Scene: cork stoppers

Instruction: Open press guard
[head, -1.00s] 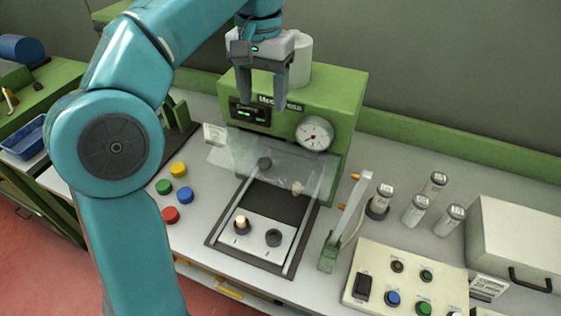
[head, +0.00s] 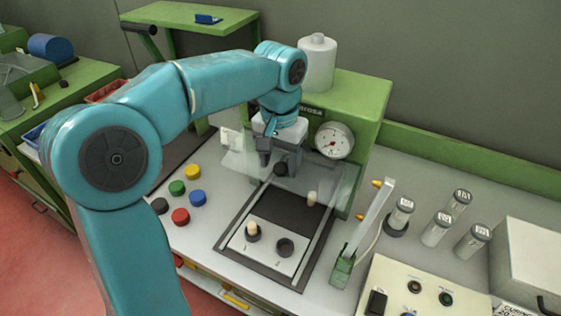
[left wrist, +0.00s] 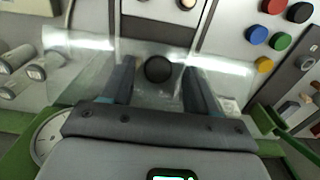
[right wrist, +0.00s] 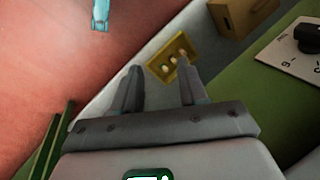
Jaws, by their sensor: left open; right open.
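The press (head: 362,100) is a green box with a dial gauge on its front. Its guard (head: 333,184) is a clear sheet hanging slanted before the press opening, with a dark round knob (head: 281,169) on it. My left gripper (head: 279,163) is open at the knob. In the left wrist view the knob (left wrist: 158,69) shows between the spread fingers (left wrist: 158,78), with gaps on both sides; contact cannot be told. The guard (left wrist: 92,62) also shows there. My right gripper (right wrist: 160,82) is open and empty, outside the head view.
A slide plate (head: 266,261) with two holders, one with a cork, lies before the press. Coloured discs (head: 181,216) lie left. A lever (head: 368,225), capped jars (head: 436,229) and a control panel (head: 411,275) stand right. A yellow block (right wrist: 172,57) is near my right gripper.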

